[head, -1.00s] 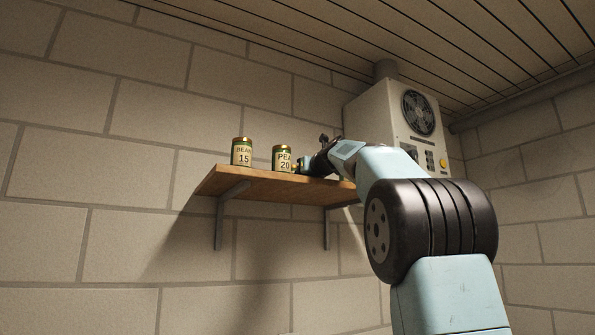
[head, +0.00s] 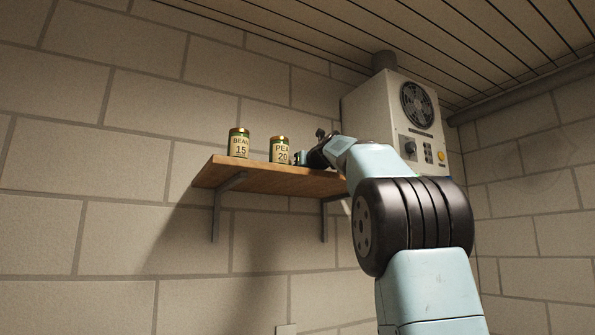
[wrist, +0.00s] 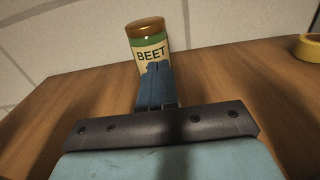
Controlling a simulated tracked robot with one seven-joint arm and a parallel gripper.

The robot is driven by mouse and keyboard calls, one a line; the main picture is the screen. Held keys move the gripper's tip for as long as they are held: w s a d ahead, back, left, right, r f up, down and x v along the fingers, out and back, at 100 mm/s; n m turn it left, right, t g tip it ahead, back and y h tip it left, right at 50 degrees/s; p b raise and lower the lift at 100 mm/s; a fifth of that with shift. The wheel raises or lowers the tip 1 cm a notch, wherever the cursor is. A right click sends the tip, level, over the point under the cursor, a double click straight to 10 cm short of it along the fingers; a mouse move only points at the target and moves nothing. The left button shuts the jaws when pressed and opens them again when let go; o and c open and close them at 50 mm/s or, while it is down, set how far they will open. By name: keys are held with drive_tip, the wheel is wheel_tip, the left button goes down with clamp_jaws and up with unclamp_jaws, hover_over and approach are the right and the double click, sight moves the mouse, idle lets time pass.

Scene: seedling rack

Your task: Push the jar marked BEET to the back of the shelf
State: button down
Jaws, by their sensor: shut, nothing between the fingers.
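The jar marked BEET (wrist: 147,52) stands upright on the wooden shelf (wrist: 75,98) in the wrist view, with a green and cream label and a gold lid. My gripper (wrist: 156,66) is shut and empty. Its blue fingertips are in front of the jar and overlap the lower label; whether they touch it I cannot tell. In the head view my gripper (head: 299,158) is over the shelf, just right of the PEA jar. I cannot make out the BEET jar there; my gripper and arm cover that part of the shelf.
The BEAN 15 jar (head: 239,147) and PEA 20 jar (head: 279,152) stand upright on the shelf, left of my gripper. A yellow ring (wrist: 309,48), like a tape roll, lies at right in the wrist view. A block wall (head: 130,240) is behind; a fan unit (head: 386,115) is at right.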

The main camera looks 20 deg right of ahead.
drive_tip(key=s, duration=0.3)
drive_tip(key=s+d, duration=0.1)
drive_tip(key=s, duration=0.7)
drive_tip(key=shift+s+d, duration=0.2)
drive_tip(key=shift+d, duration=0.15)
drive_tip(key=shift+s, duration=0.1)
